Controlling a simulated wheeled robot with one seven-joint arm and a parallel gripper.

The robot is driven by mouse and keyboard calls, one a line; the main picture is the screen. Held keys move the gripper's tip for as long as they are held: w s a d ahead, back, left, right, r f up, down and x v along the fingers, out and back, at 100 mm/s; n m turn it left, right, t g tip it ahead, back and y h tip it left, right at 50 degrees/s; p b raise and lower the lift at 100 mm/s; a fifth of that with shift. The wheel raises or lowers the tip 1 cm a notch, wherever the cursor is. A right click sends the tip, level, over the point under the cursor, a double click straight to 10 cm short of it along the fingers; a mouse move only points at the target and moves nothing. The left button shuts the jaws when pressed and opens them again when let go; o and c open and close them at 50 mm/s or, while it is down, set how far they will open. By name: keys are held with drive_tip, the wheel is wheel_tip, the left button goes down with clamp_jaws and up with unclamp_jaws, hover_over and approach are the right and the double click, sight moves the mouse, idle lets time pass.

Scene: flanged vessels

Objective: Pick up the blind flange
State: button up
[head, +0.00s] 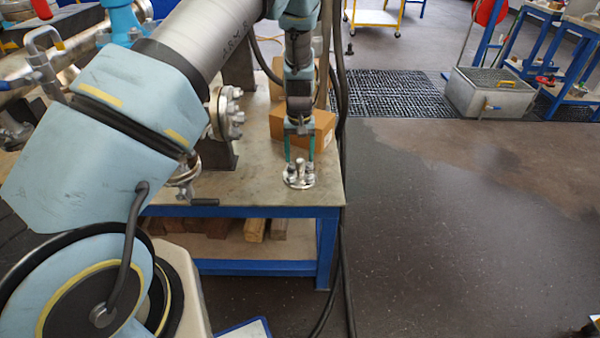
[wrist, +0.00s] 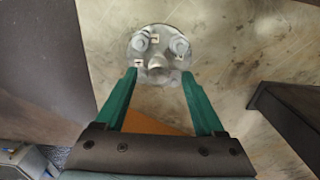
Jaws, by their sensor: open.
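The blind flange (head: 299,177) is a small round metal disc with bolts and a raised middle part. It lies on the table top near the front right corner in the head view. In the wrist view the blind flange (wrist: 158,48) is at the top centre, just beyond the fingertips. My gripper (head: 300,155) points down above it with its two green fingers apart. In the wrist view my gripper (wrist: 159,75) is open with nothing between the fingers, and the tips appear close to the disc's near edge. Their exact height above it is hard to tell.
Cardboard boxes (head: 318,125) stand on the table close behind my gripper. A flanged pipe fitting (head: 226,113) is to the left. The blue-framed table (head: 250,190) ends just right of the blind flange. Hoses hang along that right edge.

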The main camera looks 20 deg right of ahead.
sight(300, 160)
drive_tip(key=shift+d+f, duration=0.1)
drive_tip(key=shift+f, duration=1.45)
clamp_jaws()
drive_tip(key=shift+r, duration=0.1)
